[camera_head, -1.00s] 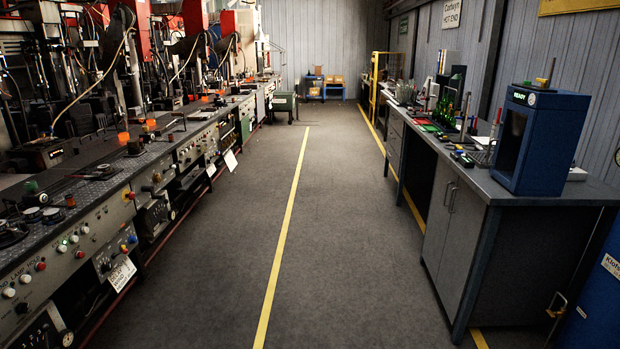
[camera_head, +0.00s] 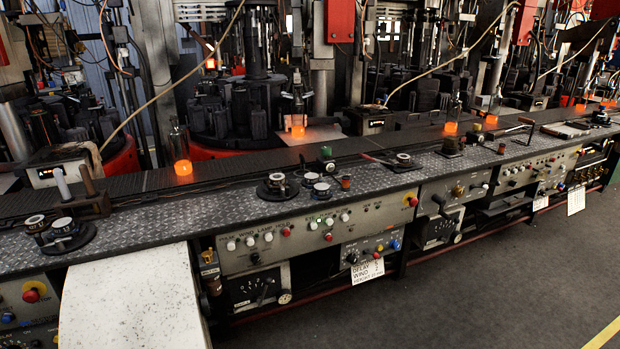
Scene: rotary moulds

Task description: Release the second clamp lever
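No part is clearly recognisable as the second clamp lever at this size. Several lever-like handles show on the machine line: a dark crank handle (camera_head: 440,204) on the front panel right of the middle, a thin rod (camera_head: 376,159) lying on the bench top, and a dark handle (camera_head: 526,121) farther right. Rotary moulds (camera_head: 250,112) stand as dark upright blocks in a ring behind the conveyor (camera_head: 240,170). Neither of my grippers is in view, so what they hold cannot be seen.
A tread-plate bench (camera_head: 220,200) with control panels (camera_head: 300,233) runs across the view. Glowing orange bottles (camera_head: 182,160) stand on the conveyor. A pale chute (camera_head: 130,300) sticks out at the lower left. The floor (camera_head: 480,290) is open at the lower right.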

